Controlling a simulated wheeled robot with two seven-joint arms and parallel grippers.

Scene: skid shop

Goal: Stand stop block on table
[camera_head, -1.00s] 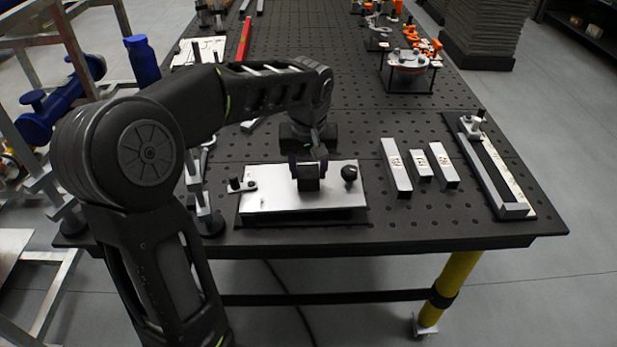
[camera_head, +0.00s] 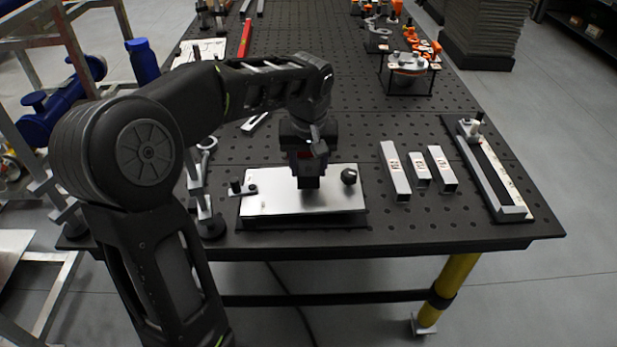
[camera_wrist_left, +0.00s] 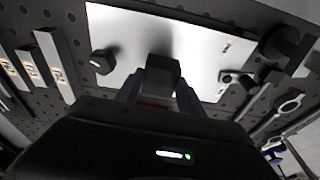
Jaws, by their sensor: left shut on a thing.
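My left gripper (camera_head: 308,165) is shut on a small dark block (camera_head: 308,182), taken to be the stop block, over the silver plate (camera_head: 270,204) near the table's front edge. In the left wrist view the block (camera_wrist_left: 160,72) sits between the two fingertips, with the bright plate (camera_wrist_left: 205,50) behind it. I cannot tell whether the block touches the plate. The perforated black table (camera_head: 400,222) is under the plate. My right gripper is not in view.
A black knob (camera_head: 348,176) stands at the plate's right end and a small clamp (camera_head: 240,188) at its left. Several labelled bars (camera_head: 396,170) lie to the right, then a long channel fixture (camera_head: 492,172). Table between plate and bars is clear.

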